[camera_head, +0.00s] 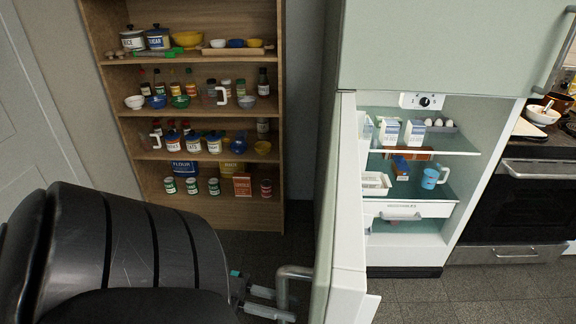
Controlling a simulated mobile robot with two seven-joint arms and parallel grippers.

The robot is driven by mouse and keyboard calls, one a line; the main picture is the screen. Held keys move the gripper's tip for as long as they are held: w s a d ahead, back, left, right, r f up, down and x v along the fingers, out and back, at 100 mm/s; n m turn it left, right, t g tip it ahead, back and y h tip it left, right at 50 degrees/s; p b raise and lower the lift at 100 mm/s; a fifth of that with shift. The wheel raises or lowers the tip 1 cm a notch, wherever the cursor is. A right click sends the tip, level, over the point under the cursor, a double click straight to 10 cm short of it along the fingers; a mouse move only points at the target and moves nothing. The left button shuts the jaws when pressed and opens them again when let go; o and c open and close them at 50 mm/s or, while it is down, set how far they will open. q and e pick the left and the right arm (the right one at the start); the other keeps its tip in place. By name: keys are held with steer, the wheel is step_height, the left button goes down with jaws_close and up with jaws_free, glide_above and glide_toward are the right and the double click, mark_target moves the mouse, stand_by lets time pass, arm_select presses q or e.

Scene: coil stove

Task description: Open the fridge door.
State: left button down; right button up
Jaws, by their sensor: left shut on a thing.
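The pale green fridge door (346,215) stands swung open, seen nearly edge-on, with the lit inside of the fridge (446,200) showing to its right. A grey metal handle (291,271) sticks out from the door's left, outer face near the bottom of the view. My left gripper (283,303) is at this handle, shut on its lower part. My black left arm fills the lower left. My right gripper is not in view.
Fridge shelves hold cartons, eggs and a blue mug (431,177). A wooden shelf unit (190,115) with jars, bowls and cans stands at the back left. A stove (522,195) is right of the fridge. Dark floor (455,299) shows in front.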

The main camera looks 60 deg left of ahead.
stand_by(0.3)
arm_select(q)
steer(key=c, duration=0.7)
jaws_free()
steer(key=shift+b+v, duration=1.55)
steer(key=shift+v, duration=6.15)
steer(key=shift+w+f, duration=0.1)
